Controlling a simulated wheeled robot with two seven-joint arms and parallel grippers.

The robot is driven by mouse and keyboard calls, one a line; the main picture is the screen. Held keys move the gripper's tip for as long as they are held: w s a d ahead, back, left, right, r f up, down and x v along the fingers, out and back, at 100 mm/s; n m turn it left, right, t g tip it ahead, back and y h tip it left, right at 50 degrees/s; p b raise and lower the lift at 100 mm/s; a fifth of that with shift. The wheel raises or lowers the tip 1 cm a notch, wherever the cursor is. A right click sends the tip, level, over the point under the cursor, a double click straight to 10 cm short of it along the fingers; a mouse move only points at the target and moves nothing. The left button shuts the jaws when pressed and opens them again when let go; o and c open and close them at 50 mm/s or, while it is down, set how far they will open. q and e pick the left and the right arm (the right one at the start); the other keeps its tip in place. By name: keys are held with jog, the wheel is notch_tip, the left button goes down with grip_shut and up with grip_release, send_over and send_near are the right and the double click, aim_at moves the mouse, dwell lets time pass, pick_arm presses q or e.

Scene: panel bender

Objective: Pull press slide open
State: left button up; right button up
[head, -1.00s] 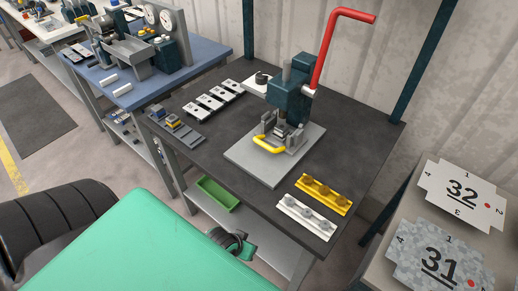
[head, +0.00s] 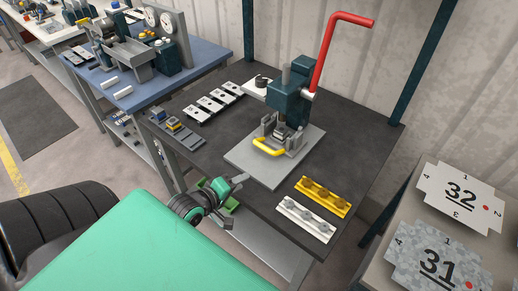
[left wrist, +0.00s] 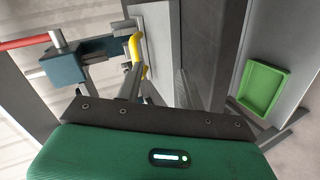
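The press (head: 288,97) stands on a grey base plate (head: 250,165) on the dark table, with a red lever (head: 328,50) raised above it. Its slide carries a yellow handle (head: 269,147) at the front, facing me. The handle also shows in the left wrist view (left wrist: 136,56), at the upper left of centre. My left gripper (head: 236,199) is open and empty at the table's front edge, below and left of the handle and apart from it. My right gripper is not in view.
A yellow fixture (head: 323,196) and a white fixture (head: 305,218) lie right of the base plate. Several marked plates (head: 212,102) lie at the back left. A green tray (left wrist: 262,86) sits on the lower shelf.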

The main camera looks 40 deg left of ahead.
aim_at(261, 148)
pick_arm(q)
jog(key=a+n, duration=0.1)
jog(key=w+a+r+n+t, duration=0.1)
jog(key=a+r+n+t, duration=0.1)
jog(key=shift+w+a+r, duration=0.2)
jog(key=shift+w+a, duration=0.1)
jog(key=shift+a, duration=0.1)
jog(key=shift+w+a+r+n, duration=0.1)
jog(key=shift+w+n, duration=0.05)
jog(key=shift+n, duration=0.15)
jog(key=shift+y, duration=0.3)
jog(key=p+x, duration=0.2)
jog(key=x, duration=1.1)
jog(key=shift+w+r+p, duration=0.1)
jog(key=shift+w+p, duration=0.1)
jog(key=shift+p, duration=0.2)
jog(key=shift+w, duration=0.1)
grip_shut()
